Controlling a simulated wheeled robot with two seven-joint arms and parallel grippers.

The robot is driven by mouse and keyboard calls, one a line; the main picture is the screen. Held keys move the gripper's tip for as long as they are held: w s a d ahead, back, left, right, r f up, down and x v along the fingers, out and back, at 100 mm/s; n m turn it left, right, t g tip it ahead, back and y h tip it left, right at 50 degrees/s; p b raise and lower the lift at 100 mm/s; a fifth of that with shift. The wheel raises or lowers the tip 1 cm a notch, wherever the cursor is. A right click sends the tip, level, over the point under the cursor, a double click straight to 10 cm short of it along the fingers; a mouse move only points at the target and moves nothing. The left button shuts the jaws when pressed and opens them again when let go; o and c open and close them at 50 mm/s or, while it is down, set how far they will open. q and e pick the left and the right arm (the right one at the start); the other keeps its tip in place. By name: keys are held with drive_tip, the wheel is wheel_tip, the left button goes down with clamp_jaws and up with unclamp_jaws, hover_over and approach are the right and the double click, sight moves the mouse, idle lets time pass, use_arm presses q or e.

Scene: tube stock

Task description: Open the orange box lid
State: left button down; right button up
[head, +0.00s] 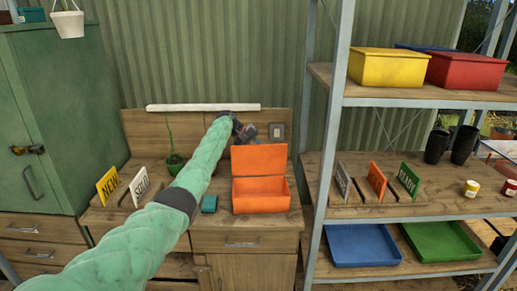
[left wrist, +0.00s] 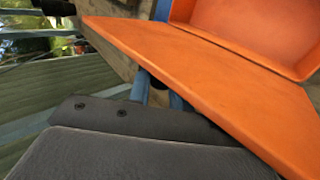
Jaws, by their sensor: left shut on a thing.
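The orange box (head: 261,202) stands on the wooden bench, with its front wall facing me. Its orange lid (head: 259,160) stands raised and roughly upright at the back, so the box is open. My left arm reaches in from the left, and its gripper (head: 246,136) is at the lid's top left edge, shut on the lid. In the left wrist view the lid (left wrist: 215,80) crosses the picture close to the dark gripper, with the box (left wrist: 275,22) beyond it. The fingertips are partly hidden. My right gripper is not in view.
A small teal box (head: 209,204) lies left of the orange box. A potted plant (head: 174,162) and a yellow sign (head: 107,187) stand further left. A metal rack post (head: 328,130) rises close on the right, beside shelves with yellow (head: 387,67) and red (head: 467,70) boxes.

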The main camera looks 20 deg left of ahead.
use_arm(q)
drive_tip(key=shift+f, duration=0.2)
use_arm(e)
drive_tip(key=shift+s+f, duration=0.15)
use_arm(q)
drive_tip(key=c, duration=1.5)
unclamp_jaws()
drive_tip(key=shift+o, duration=1)
drive_tip(key=shift+w+a, duration=0.1)
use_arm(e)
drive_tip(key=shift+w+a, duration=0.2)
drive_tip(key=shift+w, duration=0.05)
use_arm(q)
drive_tip(key=shift+a+r, duration=0.3)
drive_tip(key=b+v, duration=0.3)
drive_tip(key=v, duration=0.4)
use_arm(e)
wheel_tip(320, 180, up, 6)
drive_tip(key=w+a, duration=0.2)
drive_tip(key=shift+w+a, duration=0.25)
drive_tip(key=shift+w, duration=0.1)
